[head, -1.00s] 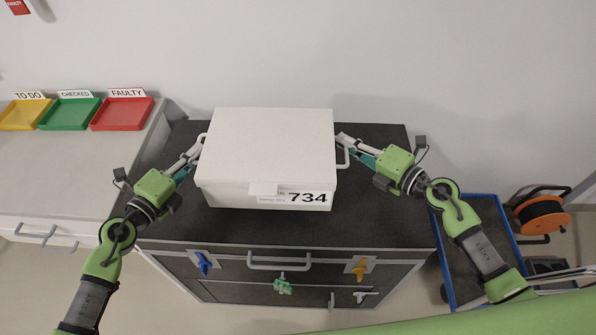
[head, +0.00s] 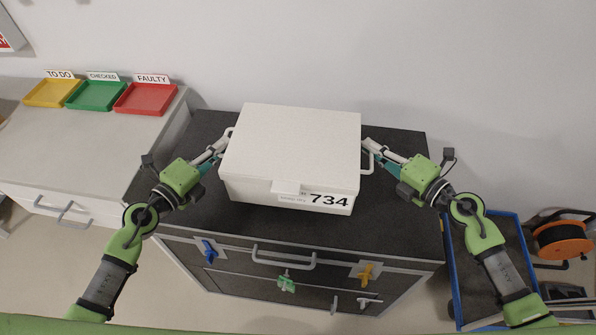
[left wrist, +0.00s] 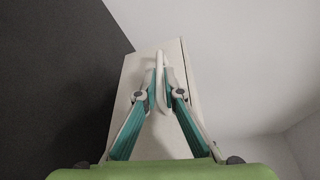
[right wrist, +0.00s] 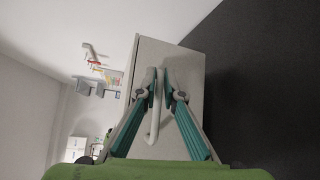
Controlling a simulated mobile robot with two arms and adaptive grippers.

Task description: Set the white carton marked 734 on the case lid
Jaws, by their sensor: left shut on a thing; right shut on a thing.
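The white carton (head: 290,145) marked 734 is over the black case lid (head: 400,205) in the head view, lid shut and roughly level. I cannot tell whether its underside touches the lid. My left gripper (head: 223,145) is shut on the carton's left side handle, which also shows in the left wrist view (left wrist: 160,75). My right gripper (head: 370,150) is shut on the right side handle, seen between the fingers in the right wrist view (right wrist: 154,120). The carton hides the middle of the case lid.
Left of the case, a counter (head: 60,155) carries yellow, green and red trays (head: 146,98). The case front has a grey handle (head: 284,262) and coloured valves. A blue-framed cart (head: 490,265) and an orange cable reel (head: 562,240) stand at right. A wall is behind.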

